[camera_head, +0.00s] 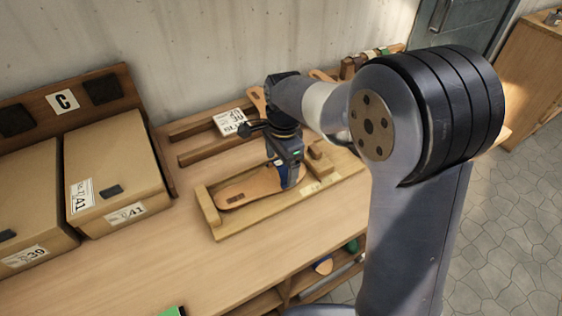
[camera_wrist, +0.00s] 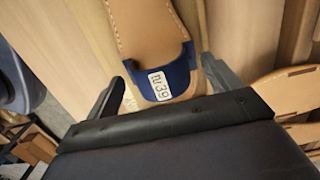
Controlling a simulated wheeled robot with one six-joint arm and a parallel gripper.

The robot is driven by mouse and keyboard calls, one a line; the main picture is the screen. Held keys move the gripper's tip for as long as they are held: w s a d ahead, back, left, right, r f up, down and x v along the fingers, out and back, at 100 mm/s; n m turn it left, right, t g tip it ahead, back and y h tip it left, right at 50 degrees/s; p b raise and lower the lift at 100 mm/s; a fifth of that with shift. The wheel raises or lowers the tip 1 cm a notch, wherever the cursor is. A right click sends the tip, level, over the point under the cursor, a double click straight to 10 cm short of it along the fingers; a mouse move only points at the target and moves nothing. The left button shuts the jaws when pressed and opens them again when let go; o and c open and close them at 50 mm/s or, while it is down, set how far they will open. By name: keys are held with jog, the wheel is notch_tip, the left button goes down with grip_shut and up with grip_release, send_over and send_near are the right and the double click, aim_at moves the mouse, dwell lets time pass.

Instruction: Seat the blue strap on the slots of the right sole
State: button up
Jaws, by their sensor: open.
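The tan sole (camera_head: 248,188) lies flat in a wooden fixture (camera_head: 232,231) on the bench, its far part hidden by my gripper (camera_head: 287,182). In the wrist view the blue strap (camera_wrist: 179,76), with a white R/39 label, lies across the stitched tan sole (camera_wrist: 146,25). My gripper (camera_wrist: 163,70) is open, one finger on each side of the strap, with visible gaps to it. I cannot tell whether the strap's ends sit in the slots. In the head view the strap is mostly hidden behind the gripper.
Cardboard boxes marked 41 (camera_head: 112,170) and 39 (camera_head: 28,236) stand at the left. Wooden rails (camera_head: 188,156) and a white size card (camera_head: 229,122) lie behind the fixture. More tan soles (camera_wrist: 283,91) are at the right in the wrist view. The bench front left is mostly clear.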

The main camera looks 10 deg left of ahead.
notch_tip(320, 180, up, 11)
jog(key=shift+w+d, duration=0.15)
jog(key=shift+d, duration=0.05)
jog(key=shift+f, duration=0.15)
jog(key=f, duration=1.1)
jog(key=shift+a, duration=0.2)
jog(key=shift+r, duration=0.4)
